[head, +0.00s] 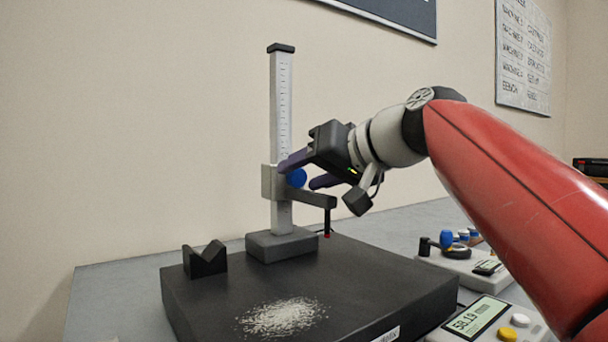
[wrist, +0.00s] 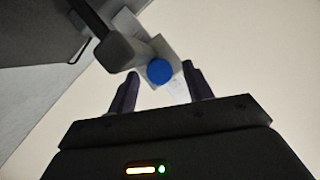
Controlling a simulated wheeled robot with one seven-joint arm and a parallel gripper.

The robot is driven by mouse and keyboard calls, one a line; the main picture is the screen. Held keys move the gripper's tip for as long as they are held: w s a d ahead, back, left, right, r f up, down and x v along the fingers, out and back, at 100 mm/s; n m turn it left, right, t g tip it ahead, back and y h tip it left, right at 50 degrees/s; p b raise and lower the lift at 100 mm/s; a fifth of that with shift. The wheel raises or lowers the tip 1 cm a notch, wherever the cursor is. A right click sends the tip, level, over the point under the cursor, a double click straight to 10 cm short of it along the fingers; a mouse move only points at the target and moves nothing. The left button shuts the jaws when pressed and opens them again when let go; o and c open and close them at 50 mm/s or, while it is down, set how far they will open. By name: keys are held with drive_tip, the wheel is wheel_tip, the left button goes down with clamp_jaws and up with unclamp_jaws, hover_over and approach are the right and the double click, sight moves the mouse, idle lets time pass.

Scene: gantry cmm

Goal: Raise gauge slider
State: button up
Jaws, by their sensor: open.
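The height gauge has an upright scale column (head: 281,110) on a dark base (head: 282,244). Its grey slider (head: 268,182) sits low on the column, with a blue knob (head: 297,178) and a dark arm ending in a red-tipped probe (head: 327,222). My gripper (head: 303,172) is open at the slider's height, its purple fingers close around the knob's sides in the head view. In the wrist view the blue knob (wrist: 159,72) shows just beyond and between the open fingertips (wrist: 160,76). I cannot tell whether a finger touches it.
The gauge stands on a black plate (head: 390,285) with a pale granular pile (head: 281,318) at the front. A black V-block (head: 205,260) stands left of the gauge. A control box with a display (head: 475,318) and another device (head: 460,255) lie at right.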

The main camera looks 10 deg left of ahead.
drive_tip(key=shift+w+a+f, duration=0.15)
drive_tip(key=shift+a, duration=0.15)
